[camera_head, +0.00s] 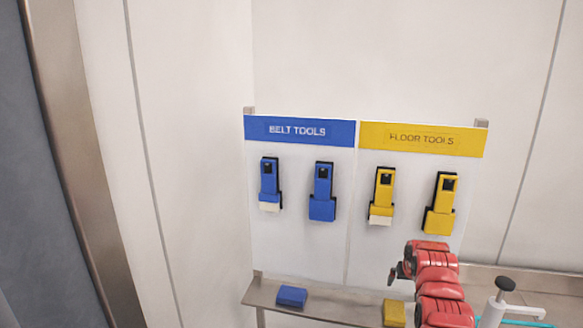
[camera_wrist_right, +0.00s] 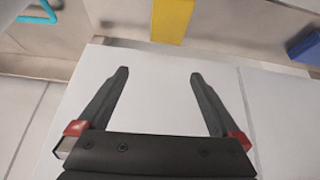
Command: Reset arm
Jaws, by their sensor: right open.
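My right arm is red and comes up at the lower right of the head view. Its gripper (camera_head: 397,272) shows there only as a small dark part in front of the tool board (camera_head: 347,240). In the right wrist view my right gripper (camera_wrist_right: 159,73) is open, with two dark fingers wide apart. Nothing is between the fingers except a view of a pale panel (camera_wrist_right: 155,100) behind. My left gripper is in neither view.
Blue tools (camera_head: 322,190) and yellow tools (camera_head: 440,205) hang on the board. A blue block (camera_head: 291,297) and a yellow block (camera_head: 394,312) lie on the metal shelf (camera_head: 340,306) below. A white pump bottle (camera_head: 497,308) stands right of my arm. White walls enclose the corner.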

